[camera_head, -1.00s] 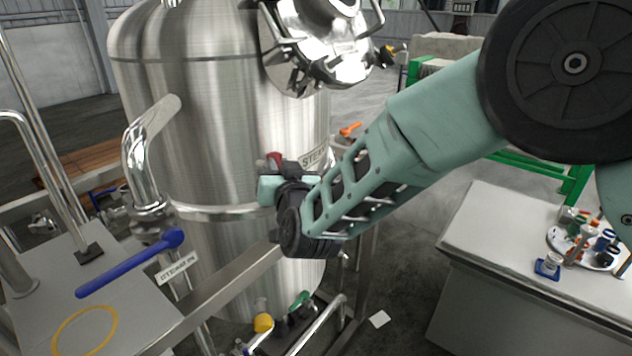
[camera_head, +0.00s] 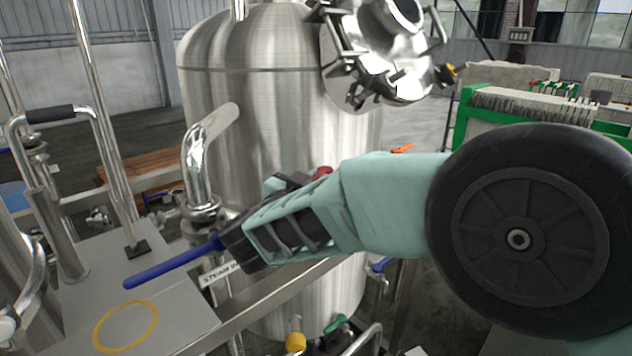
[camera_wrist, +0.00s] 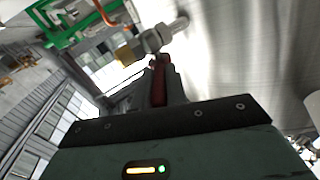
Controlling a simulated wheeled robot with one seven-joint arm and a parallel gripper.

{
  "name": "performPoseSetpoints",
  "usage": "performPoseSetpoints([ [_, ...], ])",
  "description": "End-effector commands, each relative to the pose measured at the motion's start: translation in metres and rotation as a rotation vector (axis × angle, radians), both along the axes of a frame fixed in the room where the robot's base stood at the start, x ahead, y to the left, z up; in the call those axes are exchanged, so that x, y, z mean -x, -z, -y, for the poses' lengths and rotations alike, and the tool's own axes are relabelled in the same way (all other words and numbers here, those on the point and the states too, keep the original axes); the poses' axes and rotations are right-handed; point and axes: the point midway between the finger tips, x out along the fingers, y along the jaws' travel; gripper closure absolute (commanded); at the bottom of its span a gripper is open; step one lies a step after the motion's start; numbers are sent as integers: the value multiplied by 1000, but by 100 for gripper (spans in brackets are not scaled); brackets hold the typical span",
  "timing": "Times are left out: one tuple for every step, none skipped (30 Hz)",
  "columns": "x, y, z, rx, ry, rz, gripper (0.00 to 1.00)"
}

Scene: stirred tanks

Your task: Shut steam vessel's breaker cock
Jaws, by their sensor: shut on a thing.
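The steam vessel (camera_head: 265,110) is a tall brushed-steel tank in the middle of the head view. Its wall fills the upper right of the wrist view (camera_wrist: 245,60). A small cock (camera_wrist: 150,42) with a steel hex body and a brass-coloured end stands out from that wall. Its red lever (camera_wrist: 158,88) runs down between the fingers of my gripper (camera_wrist: 163,75), which is shut on it. In the head view a bit of red lever (camera_head: 322,172) shows above my arm; my fingers and the cock body are hidden there.
A long blue lever (camera_head: 172,268) and a "STEAM IN" label (camera_head: 218,274) lie left of my wrist. A steel elbow pipe (camera_head: 196,165) rises beside the vessel. A grey platform with a yellow ring (camera_head: 125,326) is at lower left. A green-framed rack (camera_head: 500,108) stands behind right.

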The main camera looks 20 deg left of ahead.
Motion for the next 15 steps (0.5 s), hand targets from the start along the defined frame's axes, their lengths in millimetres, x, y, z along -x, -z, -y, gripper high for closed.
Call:
performPoseSetpoints([
  [0,-1,0,-1,5,2,100],
  [0,-1,0,-1,6,2,100],
  [0,-1,0,-1,9,2,100],
  [0,-1,0,-1,9,2,100],
  [0,-1,0,-1,9,2,100],
  [-1,-1,0,-1,9,2,100],
  [-1,-1,0,-1,9,3,100],
  [-1,-1,0,-1,9,3,100],
  [-1,-1,0,-1,9,3,100],
  [-1,-1,0,-1,9,3,100],
  [-1,-1,0,-1,9,3,100],
  [-1,-1,0,-1,8,4,100],
  [-1,-1,0,-1,8,4,83],
  [-1,-1,0,-1,8,4,75],
  [-1,-1,0,-1,8,4,64],
])
